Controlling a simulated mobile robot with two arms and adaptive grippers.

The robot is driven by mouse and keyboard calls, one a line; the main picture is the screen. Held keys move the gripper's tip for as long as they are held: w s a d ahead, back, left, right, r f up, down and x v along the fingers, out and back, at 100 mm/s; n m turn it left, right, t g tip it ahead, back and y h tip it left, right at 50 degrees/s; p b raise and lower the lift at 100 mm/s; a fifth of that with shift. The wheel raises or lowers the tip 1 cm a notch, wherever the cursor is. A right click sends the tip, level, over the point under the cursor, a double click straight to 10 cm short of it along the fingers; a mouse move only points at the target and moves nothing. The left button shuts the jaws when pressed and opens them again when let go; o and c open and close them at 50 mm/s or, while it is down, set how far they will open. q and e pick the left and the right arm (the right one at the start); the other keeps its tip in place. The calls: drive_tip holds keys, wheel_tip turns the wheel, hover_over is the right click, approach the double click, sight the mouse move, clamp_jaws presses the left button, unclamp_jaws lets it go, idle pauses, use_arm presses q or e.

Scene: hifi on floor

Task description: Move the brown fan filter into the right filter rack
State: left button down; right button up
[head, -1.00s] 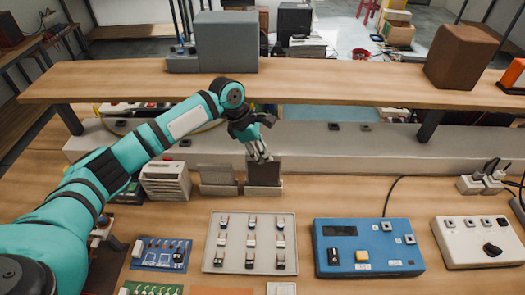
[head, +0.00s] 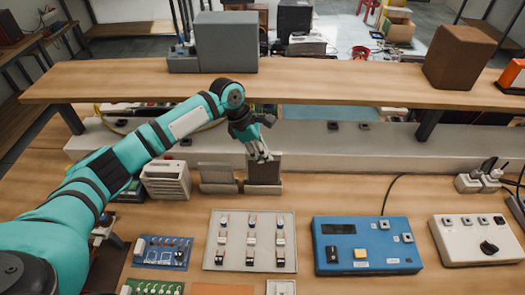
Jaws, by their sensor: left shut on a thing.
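The brown fan filter (head: 264,170) is a dark brown upright panel standing in the right filter rack (head: 263,189), a low light grey holder on the bench. My left gripper (head: 259,156) is above it with its fingertips shut on the filter's top edge. The left filter rack (head: 219,188) stands beside it and holds a grey filter (head: 217,173). Whether the brown filter is fully seated at the bottom of its slot cannot be told. My right gripper does not show.
A white vented fan unit (head: 166,180) stands left of the racks. A wooden shelf (head: 330,82) crosses above and behind. In front are a switch panel (head: 235,240), a blue control box (head: 367,246) and a white box (head: 478,238).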

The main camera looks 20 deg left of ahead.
use_arm(q)
drive_tip(key=shift+f, duration=0.2)
drive_tip(key=shift+f, duration=2.25)
drive_tip(key=c, duration=0.7)
unclamp_jaws()
drive_tip(key=shift+c, duration=0.2)
drive_tip(key=shift+r, duration=0.1)
wheel_tip(320, 180, up, 6)
drive_tip(key=p, duration=0.7)
drive_tip(key=shift+p, duration=0.4)
drive_tip(key=shift+s, duration=0.1)
